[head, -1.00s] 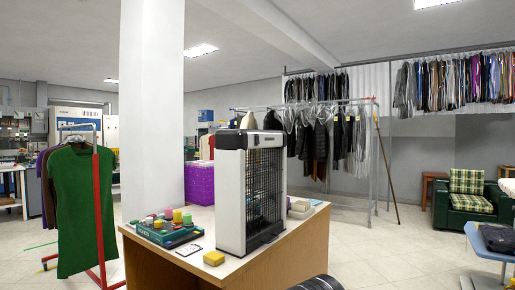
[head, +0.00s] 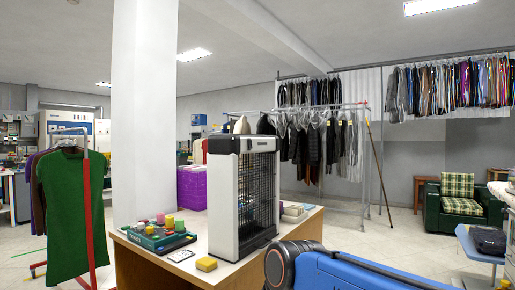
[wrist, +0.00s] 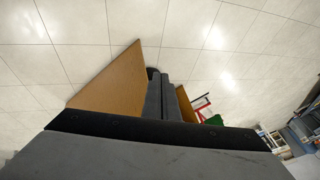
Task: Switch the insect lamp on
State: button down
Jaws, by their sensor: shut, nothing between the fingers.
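The insect lamp (head: 228,200) is a tall white and black box with a dark wire grille on its right-hand face. It stands upright on the wooden desk (head: 240,278). I cannot make out its switch or any glow behind the grille. My gripper (wrist: 160,82) shows in the wrist view with its dark fingers together and nothing between them. The wooden desk (wrist: 112,82) is also in that view, beyond the fingers, and the lamp does not show there. In the head view my blue arm is at the lower right, in front of the desk, apart from the lamp.
A red garment rack (head: 88,215) stands left of the desk.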

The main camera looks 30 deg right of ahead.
aim_at(251, 148)
jog(key=w+d+r+m+t+y, duration=0.2)
jog(key=w+d+r+m, duration=0.3)
jog(key=w+r+m, duration=0.45)
jog(key=w+d+r+m+t+y, duration=0.2)
jog(key=w+d+r+m, duration=0.45)
jog(key=w+r, duration=0.6)
jog(key=w+d+r+m+t, duration=0.2)
jog(key=d+r+m, duration=0.3)
jog(key=d+r, duration=0.5)
jog(key=w+d+r+m+t+y, duration=0.1)
jog(key=d+r+m+t, duration=0.3)
jog(key=d+r, duration=0.7)
jog(key=shift+w+d+m, duration=0.3)
jog(key=shift+w+m, duration=0.15)
jog(key=shift+m, duration=0.45)
jog(key=shift+f, duration=0.1)
jog(key=x, duration=1.4)
jog(key=shift+w+a+r, duration=0.1)
jog(key=shift+r, duration=0.25)
